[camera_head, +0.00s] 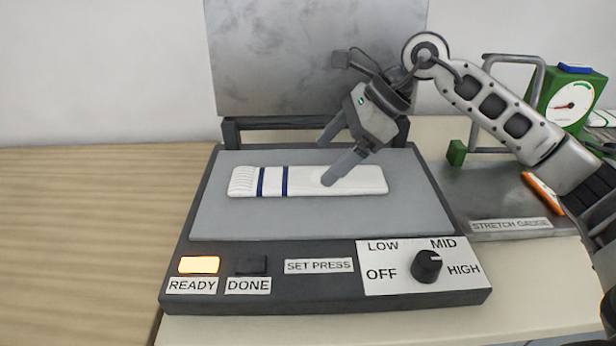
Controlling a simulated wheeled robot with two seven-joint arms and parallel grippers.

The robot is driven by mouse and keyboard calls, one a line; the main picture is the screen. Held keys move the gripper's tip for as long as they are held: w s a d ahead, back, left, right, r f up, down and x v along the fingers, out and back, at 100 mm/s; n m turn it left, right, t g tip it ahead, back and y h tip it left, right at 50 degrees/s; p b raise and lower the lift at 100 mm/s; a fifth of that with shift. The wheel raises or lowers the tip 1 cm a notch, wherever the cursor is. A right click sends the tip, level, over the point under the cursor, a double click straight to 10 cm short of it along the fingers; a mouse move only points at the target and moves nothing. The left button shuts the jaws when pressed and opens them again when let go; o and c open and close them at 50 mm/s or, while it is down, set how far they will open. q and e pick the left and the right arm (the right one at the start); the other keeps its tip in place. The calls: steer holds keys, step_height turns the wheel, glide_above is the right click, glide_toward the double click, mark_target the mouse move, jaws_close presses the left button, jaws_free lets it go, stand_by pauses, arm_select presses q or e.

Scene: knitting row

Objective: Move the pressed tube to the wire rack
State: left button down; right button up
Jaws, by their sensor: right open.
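The white knitted tube (308,181) with two blue stripes lies flat on the grey press bed (230,222), its ribbed end to the left. My right gripper (324,161) comes in from the right over the tube's right half. Its jaws are open and nothing is held between them. One finger covers a bit of the tube; I cannot tell whether it touches. I cannot make out a wire rack in this view. My left gripper is not in view.
The press lid (270,60) stands open behind the bed. The READY lamp (199,265) glows; the DONE lamp (251,265) is dark. A dial knob (426,266) is on the front panel. The stretch gauge (476,193) with a green dial box (560,110) stands right. The wooden left tabletop (80,230) is clear.

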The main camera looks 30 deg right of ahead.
mark_target(307, 174)
steer(key=x, duration=0.4)
steer(key=shift+a, duration=0.4)
steer(key=c, duration=1.1)
steer(key=shift+r, duration=0.1)
